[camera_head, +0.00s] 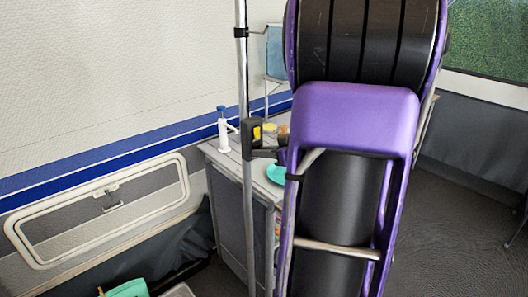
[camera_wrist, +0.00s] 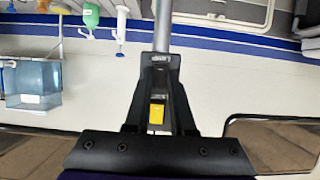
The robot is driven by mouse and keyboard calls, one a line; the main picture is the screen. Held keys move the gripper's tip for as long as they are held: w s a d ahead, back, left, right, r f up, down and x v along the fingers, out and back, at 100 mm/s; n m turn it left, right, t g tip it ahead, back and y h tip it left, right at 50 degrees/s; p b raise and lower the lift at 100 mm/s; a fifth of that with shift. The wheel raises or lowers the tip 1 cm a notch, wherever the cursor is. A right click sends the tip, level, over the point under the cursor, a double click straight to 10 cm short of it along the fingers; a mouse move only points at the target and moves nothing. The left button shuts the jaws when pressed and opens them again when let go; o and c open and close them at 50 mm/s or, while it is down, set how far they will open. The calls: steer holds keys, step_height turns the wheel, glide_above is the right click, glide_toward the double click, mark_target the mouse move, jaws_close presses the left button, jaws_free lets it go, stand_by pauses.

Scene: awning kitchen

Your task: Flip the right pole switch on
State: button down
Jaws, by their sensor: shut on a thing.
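A black pole switch (camera_head: 252,133) with a yellow part is mounted on a thin grey upright pole (camera_head: 244,70) left of my arm. In the wrist view, which looks upside down, the switch's yellow part (camera_wrist: 157,114) lies between my two black fingers, and the pole (camera_wrist: 162,25) runs up from it. My gripper (camera_wrist: 160,78) is shut on the switch housing. In the head view my gripper (camera_head: 268,153) shows only partly at the switch, beside my large purple arm. I see only one switch and cannot tell whether it is on or off.
A white wall with a blue stripe and a framed hatch (camera_head: 105,205) lies left. Dark floor is open at the right.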

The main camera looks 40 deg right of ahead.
steer(key=t+b, duration=0.1)
steer(key=b, duration=0.2)
steer(key=t+b, duration=0.2)
steer(key=shift+f+b, duration=0.4)
steer(key=c, duration=0.8)
jaws_free()
steer(key=shift+o, duration=0.2)
steer(key=s+d+r+p, duration=0.1)
steer(key=s+p, duration=0.3)
steer(key=s, duration=1.3)
steer(key=shift+s+d+r, duration=0.15)
steer(key=shift+r, duration=0.5)
